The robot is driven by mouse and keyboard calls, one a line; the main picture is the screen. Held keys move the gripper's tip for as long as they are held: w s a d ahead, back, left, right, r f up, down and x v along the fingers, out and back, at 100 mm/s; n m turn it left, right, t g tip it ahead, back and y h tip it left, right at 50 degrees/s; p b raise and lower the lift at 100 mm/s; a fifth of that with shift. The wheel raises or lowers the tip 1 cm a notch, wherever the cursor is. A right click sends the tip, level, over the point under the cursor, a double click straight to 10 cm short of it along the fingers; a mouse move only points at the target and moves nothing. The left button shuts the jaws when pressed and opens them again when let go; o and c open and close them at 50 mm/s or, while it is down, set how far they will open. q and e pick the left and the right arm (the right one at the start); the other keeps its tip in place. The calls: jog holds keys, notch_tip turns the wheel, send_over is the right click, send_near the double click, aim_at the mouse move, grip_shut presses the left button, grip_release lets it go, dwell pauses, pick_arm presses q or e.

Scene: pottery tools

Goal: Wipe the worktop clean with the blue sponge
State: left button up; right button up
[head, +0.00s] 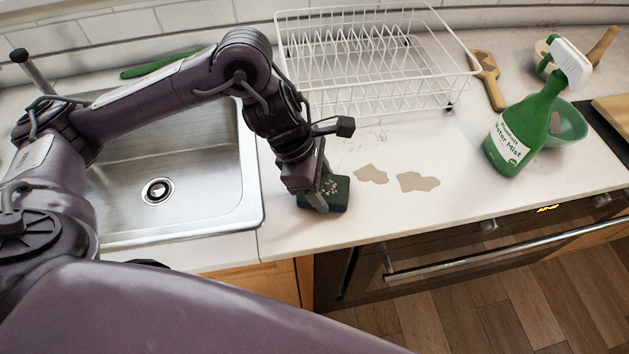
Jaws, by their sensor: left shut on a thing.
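My left gripper (316,195) is shut on a dark blue-green sponge (337,193). The sponge is at the white worktop (290,228), close to its front edge and just right of the sink; I cannot tell how firmly it touches. Two beige stains (418,182) lie on the worktop to the right of the sponge, the nearer one (371,174) a short way from it. Faint thin marks (377,133) show behind them, near the dish rack. My right gripper is not in view.
A white wire dish rack (375,95) stands at the back. A green spray bottle (522,130), a green bowl (572,128) and a wooden utensil (488,78) are to the right. The steel sink (205,200) lies left. The worktop between stains and bottle is clear.

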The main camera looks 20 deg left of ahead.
aim_at(343, 183)
pick_arm(q)
jog(key=shift+w+d, duration=0.75)
jog(key=shift+d, duration=0.3)
jog(key=shift+w+d, duration=0.7)
jog(key=shift+d, duration=0.35)
jog(key=shift+c, duration=0.4)
jog(key=shift+a+f, duration=0.1)
jog(key=shift+s+a, duration=0.3)
jog(key=shift+a, duration=0.15)
jog(key=shift+s+a, duration=0.6)
jog(key=shift+a, duration=0.1)
jog(key=shift+w+d+b, duration=0.1)
jog(key=shift+w+d, duration=0.4)
jog(key=shift+w, duration=0.45)
jog(key=shift+w+d+b, duration=0.15)
jog(key=shift+w+d, duration=0.35)
jog(key=shift+w, duration=0.45)
jog(key=shift+w+d+b, duration=0.1)
jog(key=shift+w+d, duration=0.4)
jog(key=shift+w, duration=0.45)
